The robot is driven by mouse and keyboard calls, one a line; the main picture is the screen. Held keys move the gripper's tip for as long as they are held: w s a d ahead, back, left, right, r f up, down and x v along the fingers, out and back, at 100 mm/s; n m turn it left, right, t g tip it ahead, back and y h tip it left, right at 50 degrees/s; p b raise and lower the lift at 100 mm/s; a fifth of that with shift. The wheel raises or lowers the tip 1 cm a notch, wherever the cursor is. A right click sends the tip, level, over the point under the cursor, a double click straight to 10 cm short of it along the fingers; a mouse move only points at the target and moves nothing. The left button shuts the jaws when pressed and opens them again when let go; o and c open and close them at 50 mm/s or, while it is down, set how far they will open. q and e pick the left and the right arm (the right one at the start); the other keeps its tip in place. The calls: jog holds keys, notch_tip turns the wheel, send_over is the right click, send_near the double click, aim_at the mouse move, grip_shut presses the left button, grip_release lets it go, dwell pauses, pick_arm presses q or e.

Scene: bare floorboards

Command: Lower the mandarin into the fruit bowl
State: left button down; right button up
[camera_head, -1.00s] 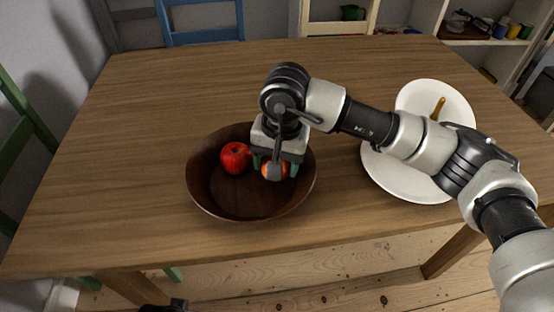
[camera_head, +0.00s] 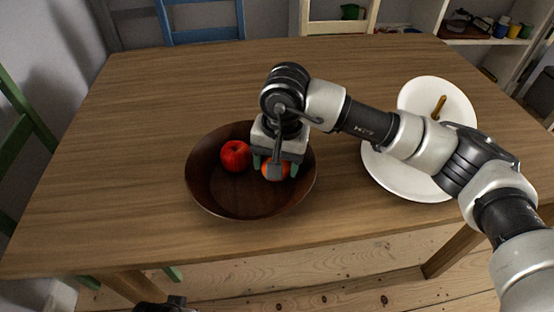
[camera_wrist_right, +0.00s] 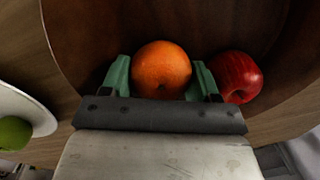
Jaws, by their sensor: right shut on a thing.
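The mandarin (camera_head: 272,172) is orange and round, held between the green fingers of my right gripper (camera_head: 275,166), inside the fruit bowl (camera_head: 205,190). The bowl is dark brown and wide, standing on the table. In the right wrist view the mandarin (camera_wrist_right: 161,70) sits between both fingertips, with the bowl's inner surface (camera_wrist_right: 90,30) behind it. I cannot tell whether the mandarin touches the bowl's bottom. A red apple (camera_head: 236,156) lies in the bowl, left of the mandarin; it also shows in the right wrist view (camera_wrist_right: 236,77). My left gripper is not clearly visible.
White plates (camera_head: 410,185) stand right of the bowl, partly hidden by my right arm. A yellow-brown item (camera_head: 438,107) lies on the far one. A green fruit (camera_wrist_right: 14,133) shows on a plate in the wrist view. The table's left side (camera_head: 120,150) is clear.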

pick_arm(q)
jog(key=shift+s+r, duration=0.1)
pick_arm(e)
jog(key=shift+f, duration=0.1)
pick_arm(q)
jog(key=shift+r, duration=0.25)
